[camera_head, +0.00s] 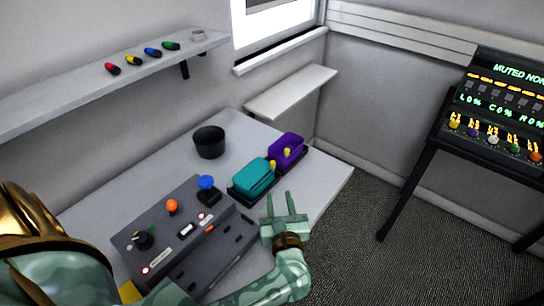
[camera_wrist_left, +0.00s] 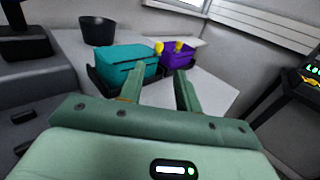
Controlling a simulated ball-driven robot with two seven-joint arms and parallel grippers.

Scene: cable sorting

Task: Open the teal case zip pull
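The teal case (camera_head: 254,178) sits in a dark tray on the table, and it also shows in the left wrist view (camera_wrist_left: 124,66). A yellow zip pull (camera_head: 272,165) is at its right end; in the left wrist view the yellow pull (camera_wrist_left: 158,47) is at the case's upper right corner. My left gripper (camera_head: 283,202) is open and empty, just right of and in front of the teal case; in the left wrist view its fingers (camera_wrist_left: 158,85) stand apart below the pull, not touching it. My right gripper is not in view.
A purple case (camera_head: 286,150) with its own yellow pull stands behind the teal one. A black cup (camera_head: 209,142) and a grey control panel (camera_head: 186,232) with a blue knob are on the table (camera_head: 325,182). The table's right edge is clear.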

